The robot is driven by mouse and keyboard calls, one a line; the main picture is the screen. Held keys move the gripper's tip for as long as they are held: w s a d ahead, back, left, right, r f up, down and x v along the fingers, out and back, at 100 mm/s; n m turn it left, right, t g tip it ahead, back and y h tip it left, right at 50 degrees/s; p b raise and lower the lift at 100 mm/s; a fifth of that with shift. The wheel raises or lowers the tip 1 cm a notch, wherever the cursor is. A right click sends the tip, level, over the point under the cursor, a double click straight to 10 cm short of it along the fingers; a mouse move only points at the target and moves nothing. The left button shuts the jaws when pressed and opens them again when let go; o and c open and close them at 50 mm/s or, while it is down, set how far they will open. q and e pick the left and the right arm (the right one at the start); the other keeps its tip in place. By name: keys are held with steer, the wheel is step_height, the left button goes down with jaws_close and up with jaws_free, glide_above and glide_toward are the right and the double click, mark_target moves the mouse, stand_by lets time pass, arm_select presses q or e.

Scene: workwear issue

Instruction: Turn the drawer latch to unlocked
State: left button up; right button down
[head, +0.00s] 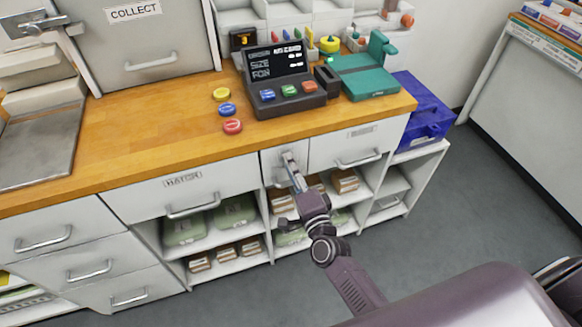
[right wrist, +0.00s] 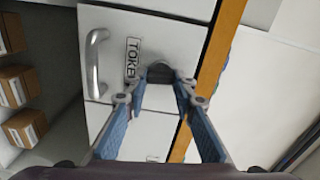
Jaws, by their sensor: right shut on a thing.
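The narrow drawer (head: 270,167) sits under the wooden counter, between two wider drawers. In the right wrist view this drawer (right wrist: 112,20) has a bar handle (right wrist: 95,62) and a partly visible label reading "TOKE". The dark latch knob (right wrist: 160,72) sticks out from its front, beside the label. My right gripper (head: 290,160) reaches the drawer front, and in the right wrist view its fingertips (right wrist: 160,84) close around the knob. The gripper hides most of the latch in the head view, and I cannot tell its turn setting. My left gripper is out of view.
On the counter (head: 150,135) stand a dark console (head: 287,95), three coloured buttons (head: 227,109) and a green scale-like device (head: 365,78). Open shelves (head: 225,258) with boxes lie below. A blue crate (head: 425,112) stands at right. Grey floor (head: 450,215) there is clear.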

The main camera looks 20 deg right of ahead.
steer(key=shift+m, duration=0.6)
steer(key=c, duration=1.6)
jaws_free()
steer(key=shift+s, duration=0.1)
steer(key=s, duration=1.1)
steer(key=shift+s+d, duration=0.2)
steer(key=shift+s, duration=0.2)
